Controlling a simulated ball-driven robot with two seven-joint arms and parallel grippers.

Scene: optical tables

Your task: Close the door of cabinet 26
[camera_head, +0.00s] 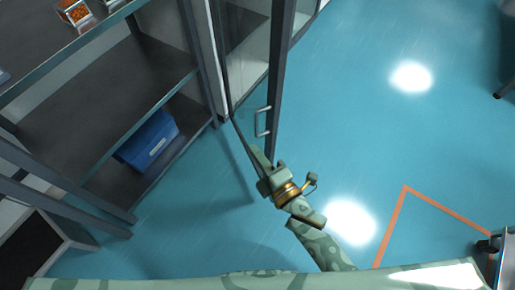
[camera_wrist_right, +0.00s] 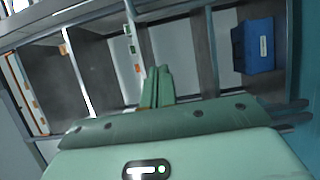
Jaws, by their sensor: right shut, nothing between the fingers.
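A glass door with a dark frame (camera_head: 277,80) and a pale bar handle (camera_head: 262,122) stands open at the upper middle of the head view. It stands out beside the open shelves. No number can be read on it. My right gripper (camera_head: 257,158) is at the door's lower end in the picture, just below the handle. I cannot tell whether it touches the door. Its fingers are shut and empty; in the wrist view the closed fingers (camera_wrist_right: 157,88) point at the shelves. My left gripper is not in view.
Dark open shelves (camera_head: 100,105) fill the left, with a blue bin (camera_head: 158,133) on a lower one; the bin also shows in the wrist view (camera_wrist_right: 259,57). Blue floor (camera_head: 350,120) is clear to the right. An orange line (camera_head: 392,225) marks the floor.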

